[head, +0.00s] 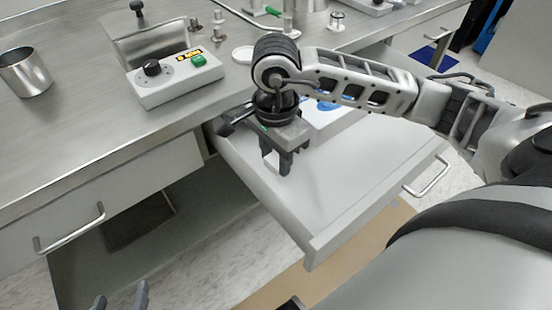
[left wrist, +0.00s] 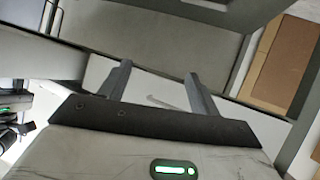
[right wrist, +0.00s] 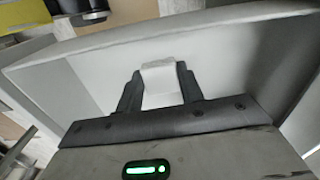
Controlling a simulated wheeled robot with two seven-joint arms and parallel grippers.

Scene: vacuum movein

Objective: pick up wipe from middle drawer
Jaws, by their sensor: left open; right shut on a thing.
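The open drawer (head: 345,205) is pulled out below the counter; I cannot tell for sure that it is the middle one. My right gripper (head: 278,168) points down over the drawer's left part. In the right wrist view my right gripper (right wrist: 158,85) is shut on a small white wipe (right wrist: 160,78), which shows between the fingers against the pale drawer. My left gripper (head: 120,300) is at the bottom left, low and away from the drawer. It is open and empty in the left wrist view (left wrist: 160,85).
A white box with a blue mark (head: 328,112) is at the back of the drawer, partly behind my right arm. A control box (head: 172,80) and a metal cup (head: 25,72) stand on the counter. A shut drawer (head: 80,205) is at the left.

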